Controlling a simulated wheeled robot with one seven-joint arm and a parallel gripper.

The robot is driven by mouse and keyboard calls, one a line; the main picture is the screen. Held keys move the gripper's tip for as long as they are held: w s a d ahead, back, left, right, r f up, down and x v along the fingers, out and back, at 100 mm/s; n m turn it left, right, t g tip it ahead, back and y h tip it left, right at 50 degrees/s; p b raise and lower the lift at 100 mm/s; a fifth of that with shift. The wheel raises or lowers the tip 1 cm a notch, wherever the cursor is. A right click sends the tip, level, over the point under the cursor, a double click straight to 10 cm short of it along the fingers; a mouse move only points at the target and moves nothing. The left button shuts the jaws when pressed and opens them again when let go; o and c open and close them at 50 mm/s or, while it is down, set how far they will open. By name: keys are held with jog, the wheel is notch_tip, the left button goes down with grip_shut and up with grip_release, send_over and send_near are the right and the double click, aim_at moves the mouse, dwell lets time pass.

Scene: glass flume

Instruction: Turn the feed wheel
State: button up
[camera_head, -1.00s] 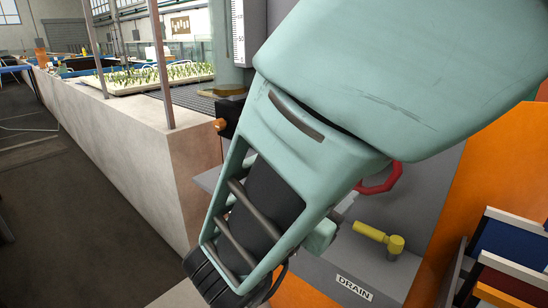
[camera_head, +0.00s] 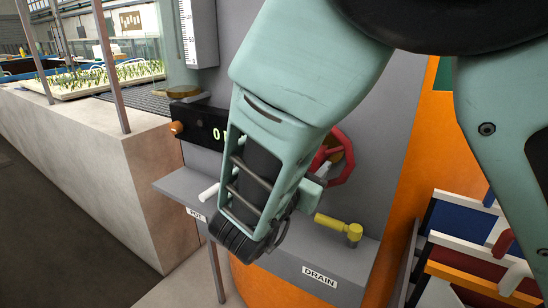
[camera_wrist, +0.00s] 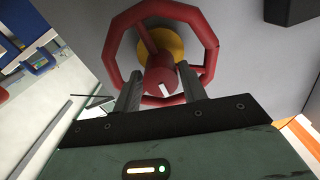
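The feed wheel is a red, many-sided ring with red spokes and a yellow-brown disc behind its middle. It shows in the head view (camera_head: 345,171), partly behind my arm, and large in the wrist view (camera_wrist: 112,50). A red hub (camera_wrist: 160,78) with a white mark faces the wrist camera. My gripper (camera_wrist: 160,76) is open, with its two grey fingers apart and pointing at the wheel, one each side of the hub in the picture. I cannot tell whether they touch it. In the head view my arm hides most of the gripper.
Below the wheel, a grey ledge carries a yellow handle (camera_head: 338,227) by the DRAIN label (camera_head: 319,276) and a white handle (camera_head: 209,192). A black display (camera_head: 203,127) sits left of my arm. Coloured bins (camera_head: 463,228) stand at right, near my arm.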

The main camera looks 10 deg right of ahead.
grip_shut()
jog(key=shift+r+p, duration=0.1)
jog(key=shift+p, duration=0.25)
